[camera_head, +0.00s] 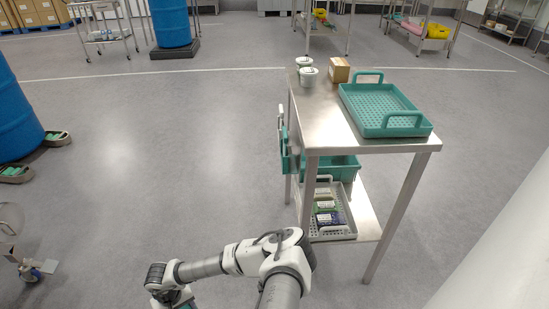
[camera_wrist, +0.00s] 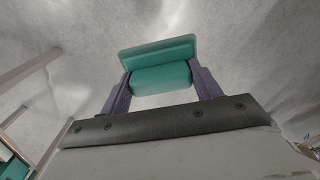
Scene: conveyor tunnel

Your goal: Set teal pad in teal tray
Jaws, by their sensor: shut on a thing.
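The teal pad (camera_wrist: 158,78) is in my gripper (camera_wrist: 160,80). The wrist view shows it between the two dark fingers, over bare grey floor. In the head view my gripper (camera_head: 178,300) is at the bottom edge, left of the table and well below its top, mostly cut off. A bit of teal shows there. The teal tray (camera_head: 409,130) is on the steel table top at the right. It has perforated walls and floor and two raised handles, and looks empty.
The steel table (camera_head: 330,112) also bears two white tubs (camera_head: 309,76) and a cardboard box (camera_head: 339,70). Its lower shelf holds a teal crate (camera_head: 343,168) and a grey tray (camera_head: 334,236) with several dark and green items. Blue barrels (camera_head: 18,120) stand left. Floor between is clear.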

